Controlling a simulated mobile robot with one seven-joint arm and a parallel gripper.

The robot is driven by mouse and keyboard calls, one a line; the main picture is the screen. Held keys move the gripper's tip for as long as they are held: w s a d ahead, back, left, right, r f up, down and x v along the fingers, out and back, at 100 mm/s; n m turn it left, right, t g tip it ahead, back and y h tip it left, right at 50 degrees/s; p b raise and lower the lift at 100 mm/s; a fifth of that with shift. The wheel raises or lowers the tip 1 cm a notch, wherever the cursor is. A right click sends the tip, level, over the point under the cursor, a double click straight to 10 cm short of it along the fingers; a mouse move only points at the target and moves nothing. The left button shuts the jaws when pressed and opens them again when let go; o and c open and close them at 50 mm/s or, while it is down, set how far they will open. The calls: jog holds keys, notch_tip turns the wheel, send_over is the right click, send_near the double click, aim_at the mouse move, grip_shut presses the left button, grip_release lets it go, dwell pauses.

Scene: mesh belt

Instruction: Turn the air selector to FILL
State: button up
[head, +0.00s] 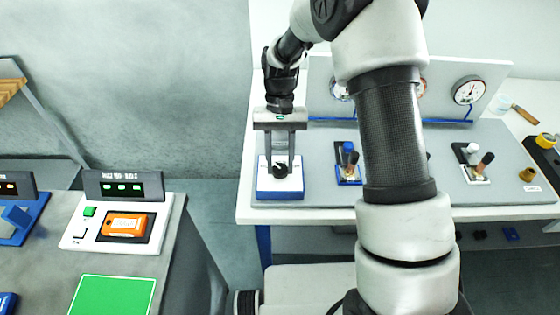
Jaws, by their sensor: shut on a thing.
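The air selector (262,190) is a blue-based box with a white face at the left end of the grey bench panel. Its black knob (280,170) shows at the middle of the white face. My gripper (281,155) reaches down over the box from above, its fingers on either side of the knob, shut on it. The upper part of the knob is partly hidden by the gripper. Any FILL marking and the exact pointing of the knob are too small to read.
A blue-handled valve (347,162) and a white-handled valve (472,158) stand to the right on the panel, with a pressure gauge (468,91) behind. My arm hides the panel's middle. At left, a separate table holds an orange device (126,225) in a white dock.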

jog(key=o, duration=1)
jog(key=shift+o, duration=0.2)
jog(key=v, duration=1.7)
jog(key=shift+r, duration=0.25)
